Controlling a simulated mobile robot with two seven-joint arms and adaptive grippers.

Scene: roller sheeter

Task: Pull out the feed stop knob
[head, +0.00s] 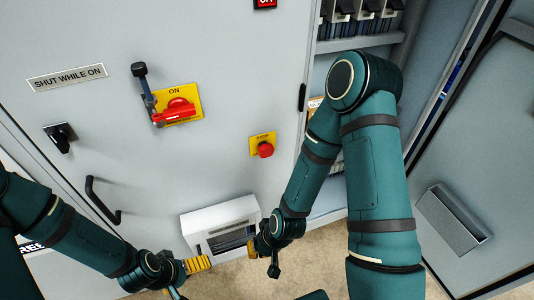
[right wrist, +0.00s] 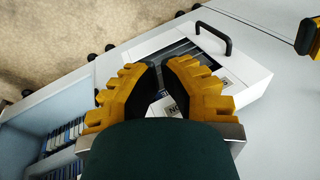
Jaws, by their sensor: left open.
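A round red knob (head: 265,149) stands on a yellow plate on the grey cabinet front, in the middle of the head view. I take it to be the feed stop knob; its plate's lettering is too small to read. My left gripper (head: 192,278) is open, low and left of the knob, with no object in its fingers. My right gripper (head: 252,248) is below the knob, apart from it, beside the white box. In the right wrist view its yellow fingers (right wrist: 160,80) lean close together at the tips, and a label shows between them. The knob does not show there.
A red rotary handle (head: 175,112) on a yellow ON plate is upper left. A black switch (head: 61,136) and a black door handle (head: 101,200) are at left. A white box (head: 221,219) projects low on the front. An open compartment (head: 360,43) is behind my right arm.

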